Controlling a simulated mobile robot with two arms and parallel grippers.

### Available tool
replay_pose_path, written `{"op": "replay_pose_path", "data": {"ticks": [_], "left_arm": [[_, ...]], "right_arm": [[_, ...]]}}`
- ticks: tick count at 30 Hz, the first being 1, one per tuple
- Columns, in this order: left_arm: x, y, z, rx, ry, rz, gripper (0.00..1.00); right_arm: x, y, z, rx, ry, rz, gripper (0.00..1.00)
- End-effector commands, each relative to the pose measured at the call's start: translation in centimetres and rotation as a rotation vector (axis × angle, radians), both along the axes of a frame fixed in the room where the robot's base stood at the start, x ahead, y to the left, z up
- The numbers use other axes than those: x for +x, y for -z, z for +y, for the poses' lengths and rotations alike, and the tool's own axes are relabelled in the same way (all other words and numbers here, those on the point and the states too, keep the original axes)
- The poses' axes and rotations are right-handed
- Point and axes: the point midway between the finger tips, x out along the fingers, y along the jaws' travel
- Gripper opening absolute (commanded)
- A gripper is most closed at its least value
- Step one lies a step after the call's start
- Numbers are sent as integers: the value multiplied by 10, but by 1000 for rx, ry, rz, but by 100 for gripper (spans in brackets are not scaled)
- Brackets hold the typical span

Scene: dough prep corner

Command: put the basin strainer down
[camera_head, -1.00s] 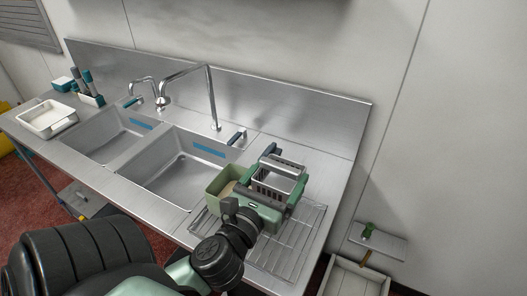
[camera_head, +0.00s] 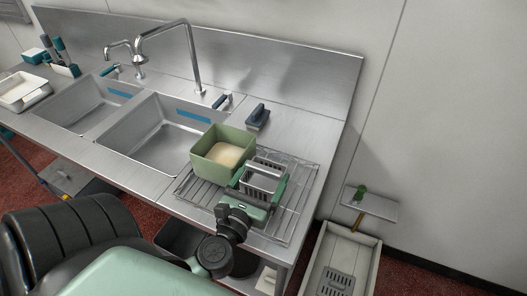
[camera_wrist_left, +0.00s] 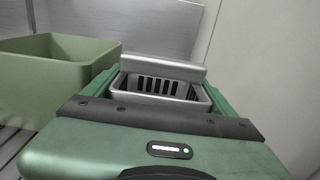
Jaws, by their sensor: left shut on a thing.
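The basin strainer (camera_head: 264,180) is a small grey basket with slotted walls. My left gripper (camera_head: 260,190) is shut on it, with a green finger on either side. The strainer is over the wire drain rack (camera_head: 297,215), just right of a green tub; I cannot tell whether its underside touches the rack. In the left wrist view the strainer (camera_wrist_left: 160,88) sits upright between the fingers (camera_wrist_left: 162,98), its lower part hidden by the gripper body. My right gripper is not in view.
The green tub (camera_head: 208,163) with pale contents stands on the rack close to the strainer. A dark-handled block (camera_head: 258,117) stands behind. Two sink basins (camera_head: 160,135) lie to the left. The rack's right part is clear, near the counter's right edge.

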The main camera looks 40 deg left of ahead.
Motion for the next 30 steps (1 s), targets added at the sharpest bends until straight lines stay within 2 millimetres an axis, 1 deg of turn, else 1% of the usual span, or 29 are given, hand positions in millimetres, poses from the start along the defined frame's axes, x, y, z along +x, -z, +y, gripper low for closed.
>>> {"op": "replay_pose_path", "data": {"ticks": [1,4,13,17,18,19,27,30], "left_arm": [[0,13,0,2,1,0,32],[0,24,0,2,1,0,32],[0,24,0,0,0,-2,32],[0,29,0,0,0,-2,32],[0,30,0,0,0,-1,89],[0,28,0,0,0,-1,95],[0,28,0,0,0,0,95],[0,25,0,0,0,0,95]], "right_arm": [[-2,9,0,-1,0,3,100],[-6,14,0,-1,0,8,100],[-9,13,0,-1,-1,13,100],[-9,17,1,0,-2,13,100],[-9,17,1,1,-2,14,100],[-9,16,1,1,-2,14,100],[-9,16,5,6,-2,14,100],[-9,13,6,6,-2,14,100]]}}
